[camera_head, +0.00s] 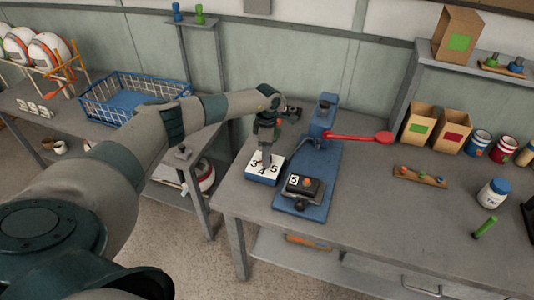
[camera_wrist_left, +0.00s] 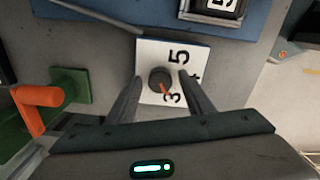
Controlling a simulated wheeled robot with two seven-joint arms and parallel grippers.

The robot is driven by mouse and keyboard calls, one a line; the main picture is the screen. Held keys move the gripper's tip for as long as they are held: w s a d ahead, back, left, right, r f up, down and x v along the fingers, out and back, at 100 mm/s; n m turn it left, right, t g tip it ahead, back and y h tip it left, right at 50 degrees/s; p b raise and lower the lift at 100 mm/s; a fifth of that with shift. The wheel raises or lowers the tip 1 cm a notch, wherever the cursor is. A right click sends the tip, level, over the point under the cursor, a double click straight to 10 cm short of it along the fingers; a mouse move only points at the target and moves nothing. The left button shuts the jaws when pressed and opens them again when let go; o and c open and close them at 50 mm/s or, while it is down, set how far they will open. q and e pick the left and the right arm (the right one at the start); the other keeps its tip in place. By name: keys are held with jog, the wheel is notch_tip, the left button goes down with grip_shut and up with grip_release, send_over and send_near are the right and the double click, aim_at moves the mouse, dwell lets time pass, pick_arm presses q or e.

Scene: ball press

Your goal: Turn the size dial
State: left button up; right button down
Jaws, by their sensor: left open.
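The size dial is a dark round knob (camera_wrist_left: 159,80) with an orange pointer, on a white plate (camera_wrist_left: 148,56) marked 3, 4 and 5. In the left wrist view the pointer is angled towards the 3. In the head view the plate (camera_head: 254,161) tops a low blue box at the left of the bench, and the gripper partly covers it. My left gripper (camera_head: 266,152) reaches down over the dial, open. In the left wrist view its fingers (camera_wrist_left: 160,86) stand on either side of the knob; contact cannot be told. My right gripper is not in view.
The blue press (camera_head: 320,160) with its red lever (camera_head: 350,137) stands just right of the dial. A black block marked 5 (camera_head: 302,185) sits on its base. In the left wrist view an orange and green part (camera_wrist_left: 70,86) lies left of the dial. Cartons and jars stand further right.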

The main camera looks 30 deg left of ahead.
pick_arm(q)
jog(key=c, duration=1.1)
jog(key=shift+o, duration=0.2)
